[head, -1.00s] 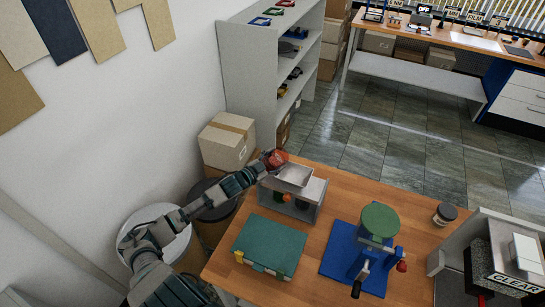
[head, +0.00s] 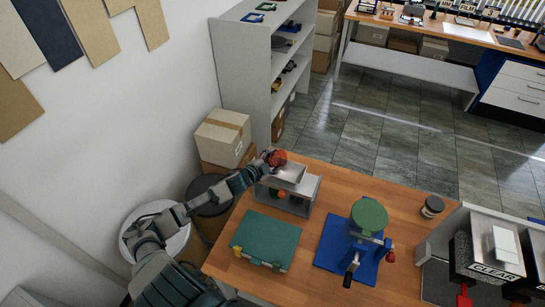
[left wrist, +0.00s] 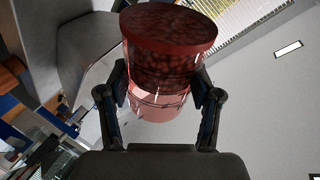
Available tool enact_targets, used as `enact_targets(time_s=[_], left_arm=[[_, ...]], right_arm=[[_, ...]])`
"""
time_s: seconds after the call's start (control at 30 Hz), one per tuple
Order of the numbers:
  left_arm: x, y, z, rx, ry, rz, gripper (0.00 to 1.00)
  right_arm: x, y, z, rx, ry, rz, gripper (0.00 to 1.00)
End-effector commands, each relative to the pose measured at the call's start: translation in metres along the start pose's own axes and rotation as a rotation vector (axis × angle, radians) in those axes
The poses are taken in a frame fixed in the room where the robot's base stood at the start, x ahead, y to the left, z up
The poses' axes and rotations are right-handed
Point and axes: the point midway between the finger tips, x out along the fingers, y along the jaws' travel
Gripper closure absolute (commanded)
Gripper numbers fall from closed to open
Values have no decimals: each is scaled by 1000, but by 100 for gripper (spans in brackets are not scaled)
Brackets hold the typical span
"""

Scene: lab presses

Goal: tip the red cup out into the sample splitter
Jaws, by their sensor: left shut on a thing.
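The red cup (head: 278,157) is in my left gripper (head: 269,158), at the back left edge of the wooden table. In the left wrist view the cup (left wrist: 165,60) is translucent, and the two fingers of the gripper (left wrist: 161,88) press on its sides. Many reddish lumps fill its wide end; the narrow end looks emptier. The sample splitter (head: 312,192) is a grey metal box with a pale sloping hopper (head: 289,174) on top. The cup is just behind and left of the hopper, apparently tilted; I cannot tell whether they touch. My right gripper is out of view.
A green-topped case (head: 265,240) lies in front of the splitter. A blue-based press (head: 343,250) with a green round top stands to its right. A dark jar (head: 432,206) and a grey machine (head: 480,240) are farther right. Cardboard boxes (head: 223,138) stand behind left.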

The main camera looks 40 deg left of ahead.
Motion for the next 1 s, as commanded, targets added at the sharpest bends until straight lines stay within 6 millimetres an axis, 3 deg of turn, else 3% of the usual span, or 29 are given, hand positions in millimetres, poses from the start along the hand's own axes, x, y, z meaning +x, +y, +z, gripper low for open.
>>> enact_targets(time_s=[0.6, 1.0], left_arm=[[2, -5, -34, 663, -276, 45, 100], [4, -2, -45, 906, -379, 65, 100]], right_arm=[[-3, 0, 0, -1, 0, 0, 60], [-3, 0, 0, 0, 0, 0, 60]])
